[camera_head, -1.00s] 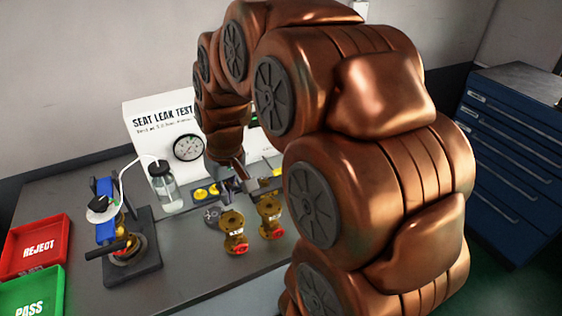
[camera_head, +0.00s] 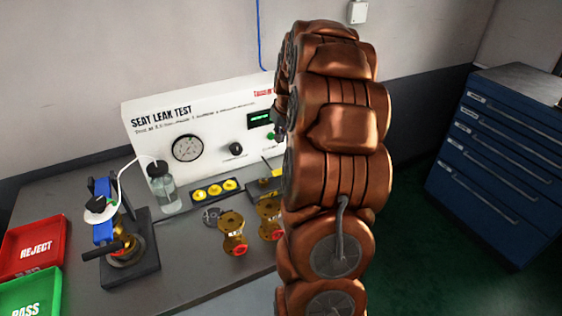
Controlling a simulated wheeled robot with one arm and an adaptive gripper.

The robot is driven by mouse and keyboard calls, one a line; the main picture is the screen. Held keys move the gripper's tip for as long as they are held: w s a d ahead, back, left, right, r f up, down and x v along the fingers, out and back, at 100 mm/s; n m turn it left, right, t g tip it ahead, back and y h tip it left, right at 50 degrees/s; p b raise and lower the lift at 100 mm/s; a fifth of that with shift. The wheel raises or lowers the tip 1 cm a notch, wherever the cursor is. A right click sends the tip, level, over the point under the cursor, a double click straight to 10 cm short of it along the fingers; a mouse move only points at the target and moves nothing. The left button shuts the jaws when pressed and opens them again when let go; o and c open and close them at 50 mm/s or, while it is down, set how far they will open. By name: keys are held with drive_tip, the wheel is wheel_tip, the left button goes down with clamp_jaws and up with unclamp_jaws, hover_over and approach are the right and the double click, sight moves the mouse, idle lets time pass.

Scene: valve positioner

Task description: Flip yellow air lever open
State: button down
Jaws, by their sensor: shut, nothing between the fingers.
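A small yellow piece (camera_head: 276,172), which may be the air lever, shows at the right end of the bench, just left of my arm. A thin dark bar slants up beside it. It is too small and too close to my arm to tell its position. My gripper is not clearly in view; my arm is folded upright and hides the end of it. The white SEAT LEAK TEST panel (camera_head: 215,125) stands behind, with a round gauge (camera_head: 187,148), a black knob (camera_head: 236,149) and a green display (camera_head: 259,119).
Two brass valves (camera_head: 233,235) with red ends stand on the grey bench. A fixture with a blue bracket (camera_head: 103,228), a clear bottle (camera_head: 162,188), a tray of yellow discs (camera_head: 215,190), and red (camera_head: 35,243) and green (camera_head: 30,292) trays are left. A blue cabinet (camera_head: 500,165) stands right.

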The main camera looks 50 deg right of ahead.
sight(275, 173)
drive_tip(key=p+x, duration=0.3)
drive_tip(key=x, duration=0.6)
drive_tip(key=shift+w+f, duration=0.15)
drive_tip(key=shift+f, duration=0.3)
drive_tip(key=shift+s+a+p, duration=0.1)
drive_tip(key=shift+s+p, duration=0.25)
drive_tip(key=shift+s, duration=0.15)
drive_tip(key=shift+s+a+p, duration=0.3)
drive_tip(key=shift+s, duration=0.35)
drive_tip(key=shift+s+a+p, duration=0.25)
drive_tip(key=shift+s, duration=0.45)
drive_tip(key=shift+f, duration=0.1)
